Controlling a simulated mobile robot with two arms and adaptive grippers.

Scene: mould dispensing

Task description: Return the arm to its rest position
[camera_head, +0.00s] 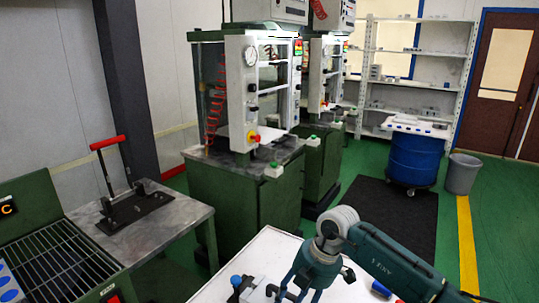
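My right arm (390,262) comes in from the lower right and bends at its grey wrist joint. Its gripper (304,288) points down over the white table (262,252) at the bottom edge. The fingertips are cut off by the picture's edge, so I cannot tell whether they are apart or hold anything. My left arm and gripper are not in view.
A small blue-and-black item (238,284) lies on the white table left of the gripper. A green press machine (240,195) stands behind. A red-handled tool (135,205) sits on a grey bench at left. A blue drum (415,160) stands at back right.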

